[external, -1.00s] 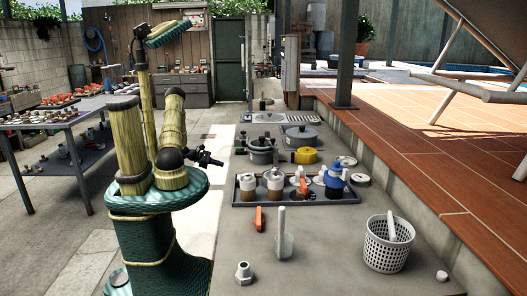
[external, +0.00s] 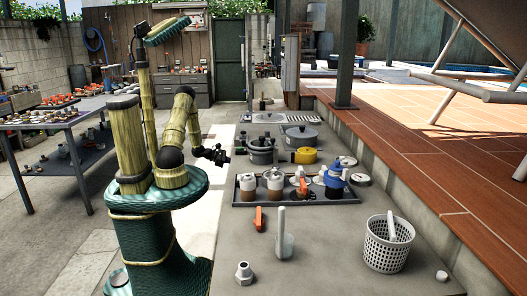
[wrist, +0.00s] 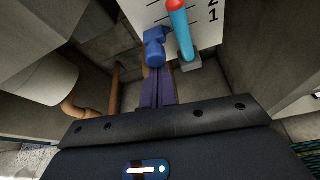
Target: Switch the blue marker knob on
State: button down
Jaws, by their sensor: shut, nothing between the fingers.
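In the wrist view a blue knob-like piece (wrist: 154,46) with a short crossbar stands just past my fingertips, in front of a white plate (wrist: 206,22). I cannot tell whether the fingertips touch it, or which way it is turned. My gripper (wrist: 156,72) is shut and empty, its two dark fingers together and pointing at the blue piece. In the external view my gripper (external: 221,156) is small and held out to the left of the counter's pots. I cannot pick out the same blue piece in the external view.
A blue rod with a red tip (wrist: 181,28) stands close right of the blue piece, before the plate's marks. A copper-coloured pipe (wrist: 80,108) runs at the left. A dark tray (external: 300,201) of bottles, including a blue-topped one (external: 334,175), sits on the counter (external: 325,245).

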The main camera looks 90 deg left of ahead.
notch_tip(320, 180, up, 9)
jog(key=p, duration=0.5)
jog(key=shift+r, duration=0.1)
dwell(0.3)
notch_tip(320, 180, down, 5)
jog(key=b, duration=0.4)
jog(key=v, duration=1)
jog(key=shift+a+r+p, duration=0.3)
jog(key=shift+p, duration=0.1)
jog(key=shift+s, duration=0.1)
